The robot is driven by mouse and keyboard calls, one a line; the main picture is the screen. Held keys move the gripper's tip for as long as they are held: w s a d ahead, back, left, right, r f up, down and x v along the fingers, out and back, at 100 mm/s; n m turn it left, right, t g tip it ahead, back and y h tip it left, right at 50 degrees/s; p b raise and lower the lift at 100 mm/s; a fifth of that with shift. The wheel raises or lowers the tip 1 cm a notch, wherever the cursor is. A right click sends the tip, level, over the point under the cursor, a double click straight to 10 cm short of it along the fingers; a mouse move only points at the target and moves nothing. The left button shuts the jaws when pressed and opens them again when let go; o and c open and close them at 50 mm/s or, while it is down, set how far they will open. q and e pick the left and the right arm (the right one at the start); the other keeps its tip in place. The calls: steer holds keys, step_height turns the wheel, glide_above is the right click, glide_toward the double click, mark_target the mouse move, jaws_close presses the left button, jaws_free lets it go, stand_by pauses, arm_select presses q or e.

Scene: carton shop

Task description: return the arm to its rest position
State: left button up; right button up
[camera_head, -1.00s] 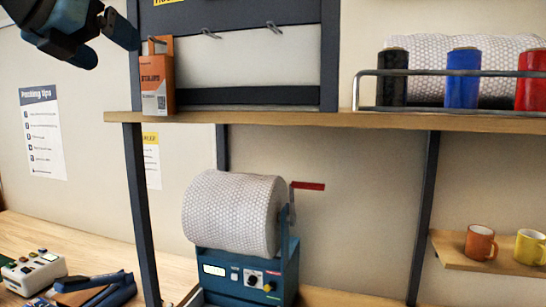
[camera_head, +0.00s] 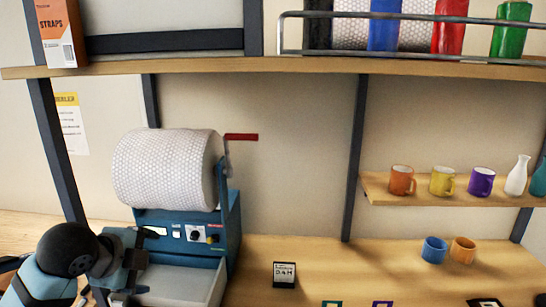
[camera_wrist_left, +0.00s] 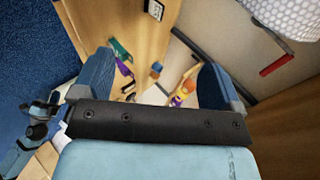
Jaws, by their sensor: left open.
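My left arm comes in at the lower left of the head view. My left gripper (camera_head: 130,266) is in front of the blue bubble-wrap machine, seen small and from behind. In the left wrist view the two blue fingers of my left gripper (camera_wrist_left: 156,78) stand wide apart with nothing between them. The bench and small items show beyond the fingers, well away from them. My right gripper does not show in the head view.
The bubble-wrap machine (camera_head: 193,234) with its white roll (camera_head: 165,170) stands beside my left arm. A shelf (camera_head: 300,66) crosses above. Mugs stand on a small shelf (camera_head: 430,191) at right. The bench (camera_head: 350,262) has clear room around a small dark card box (camera_head: 284,275).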

arm_select(q)
steer(key=s+f+n+g, duration=0.2)
steer(key=s+f+n, duration=0.6)
steer(key=s+f, duration=0.5)
steer(key=s+a+f+n+g+y, duration=0.2)
steer(key=s+f+n+g+y, duration=0.1)
steer(key=s+f+n, duration=1)
steer(key=w+d+f+m+t+h, duration=0.1)
steer(key=w+d+f+m+t, duration=0.1)
steer(key=f, duration=0.4)
steer(key=w+d+f+m+t+h, duration=0.2)
steer(key=d+f+t, duration=0.2)
steer(key=f+t, duration=0.1)
steer(key=shift+d+f, duration=0.25)
steer(key=shift+f, duration=0.6)
